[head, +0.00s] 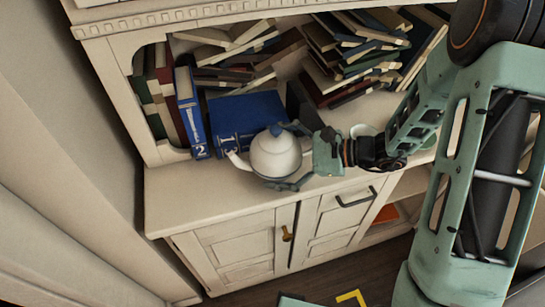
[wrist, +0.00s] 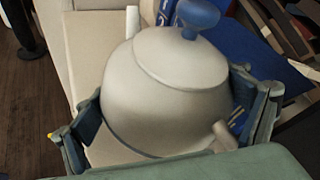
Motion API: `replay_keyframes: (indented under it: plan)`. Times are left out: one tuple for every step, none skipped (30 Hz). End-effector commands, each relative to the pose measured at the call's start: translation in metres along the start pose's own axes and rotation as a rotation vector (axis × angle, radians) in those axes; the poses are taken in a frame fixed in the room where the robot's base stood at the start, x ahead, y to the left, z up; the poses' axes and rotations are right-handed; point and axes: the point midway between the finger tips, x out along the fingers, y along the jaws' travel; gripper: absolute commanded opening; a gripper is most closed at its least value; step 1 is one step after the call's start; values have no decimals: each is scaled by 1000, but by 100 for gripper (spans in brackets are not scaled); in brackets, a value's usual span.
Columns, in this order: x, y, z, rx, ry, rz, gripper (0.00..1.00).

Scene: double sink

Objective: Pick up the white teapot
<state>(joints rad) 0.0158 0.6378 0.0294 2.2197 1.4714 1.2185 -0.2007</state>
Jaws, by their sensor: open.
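The white teapot (head: 275,155) stands upright on the cabinet's countertop, its spout pointing left in the head view. It has a blue-grey knob on its lid. In the wrist view the teapot (wrist: 165,90) fills the middle, with the blue knob at the top. My gripper (head: 292,157) reaches it from the right. The gripper's fingers (wrist: 165,120) are open, one on each side of the teapot's body. I cannot tell whether the fingers touch it. The lower part of the teapot is partly hidden by the gripper in the wrist view.
Blue books (head: 245,113) stand and lie just behind the teapot. Messy piles of books (head: 350,50) fill the shelf. A white cup-like thing (head: 363,131) is partly hidden behind my arm. The countertop (head: 190,195) is clear to the left and front.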

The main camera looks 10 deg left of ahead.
Motion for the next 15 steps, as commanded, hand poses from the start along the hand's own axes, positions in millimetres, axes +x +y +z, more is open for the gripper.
replay_keyframes:
  plan:
    - [2, 0, 0, 0, 0, 0, 92]
    - [3, 0, 0, 0, 0, 0, 92]
    - [3, 0, 0, 0, 1, 0, 92]
    - [3, 0, 0, 0, 1, -1, 92]
    - [3, 0, 0, 0, 1, -1, 92]
    - [2, 0, 0, 0, 1, -1, 92]
    - [2, 0, 0, 0, 1, -1, 92]
    - [2, 0, 0, 0, 1, -1, 91]
    - [2, 0, 0, 0, 1, -1, 86]
    - [2, 0, 0, 0, 1, -1, 83]
    - [2, 0, 0, 0, 1, -1, 80]
    - [2, 0, 0, 0, 1, -1, 75]
    - [2, 0, 0, 0, 1, -1, 72]
    - [2, 0, 0, 0, 0, -1, 69]
    - [2, 0, 0, 0, 0, -1, 64]
